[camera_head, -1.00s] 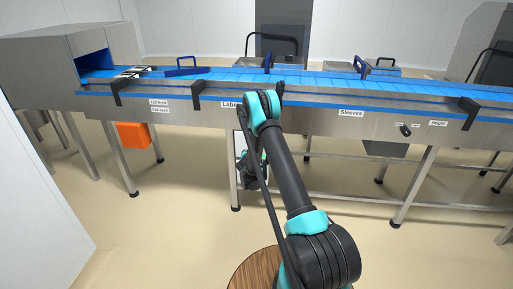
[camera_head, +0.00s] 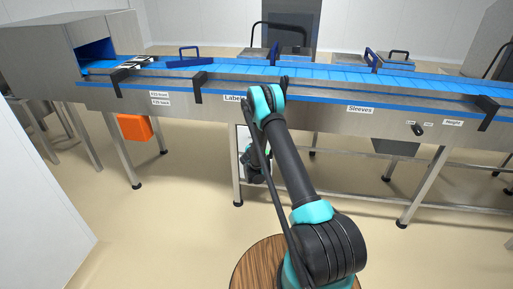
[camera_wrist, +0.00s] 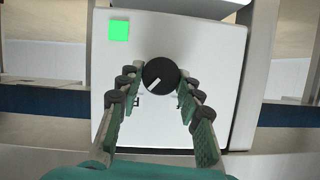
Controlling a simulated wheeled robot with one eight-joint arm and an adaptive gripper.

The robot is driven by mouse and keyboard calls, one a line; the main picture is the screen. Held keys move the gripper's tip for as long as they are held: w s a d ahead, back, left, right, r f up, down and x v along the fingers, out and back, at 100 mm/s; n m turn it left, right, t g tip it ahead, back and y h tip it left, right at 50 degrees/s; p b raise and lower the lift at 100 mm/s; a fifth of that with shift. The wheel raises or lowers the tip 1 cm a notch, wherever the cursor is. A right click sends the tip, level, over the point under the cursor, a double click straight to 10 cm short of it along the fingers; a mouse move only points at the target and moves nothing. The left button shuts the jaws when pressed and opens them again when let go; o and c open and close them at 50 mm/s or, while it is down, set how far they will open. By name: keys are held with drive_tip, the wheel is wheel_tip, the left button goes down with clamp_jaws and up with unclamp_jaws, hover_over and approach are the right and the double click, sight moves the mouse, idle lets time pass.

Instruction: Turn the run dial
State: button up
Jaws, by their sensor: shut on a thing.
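The run dial (camera_wrist: 160,73) is a round black knob on a pale panel (camera_wrist: 218,60) in the wrist view. Its white mark points to the lower left. A lit green square (camera_wrist: 119,31) is at the panel's upper left. Black lettering below the dial is partly hidden by my fingers. My gripper (camera_wrist: 159,82) is shut on the dial, one finger on each side. In the head view my gripper (camera_head: 256,165) is low in front of the conveyor, largely hidden by my arm, and the dial cannot be made out there.
A long steel conveyor (camera_head: 320,119) with a blue belt runs across above my gripper, on steel legs. An orange box (camera_head: 134,127) hangs under its left part. A white wall or cabinet (camera_head: 35,190) stands at the left. The floor in front is clear.

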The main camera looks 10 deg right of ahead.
drive_tip(key=c, duration=0.5)
drive_tip(key=shift+c, duration=0.2)
drive_tip(key=shift+a, duration=0.1)
drive_tip(key=n+h, duration=0.2)
drive_tip(key=n, duration=0.1)
drive_tip(key=n+h, duration=0.2)
drive_tip(key=n, duration=0.2)
drive_tip(key=n+h, duration=0.2)
drive_tip(key=n, duration=0.1)
drive_tip(key=shift+w+a+f+n+h, duration=0.1)
drive_tip(key=shift+a+f+n+h, duration=0.2)
drive_tip(key=shift+a+n+h, duration=0.1)
drive_tip(key=shift+n, duration=0.3)
drive_tip(key=o, duration=1.2)
drive_tip(key=shift+c, duration=0.2)
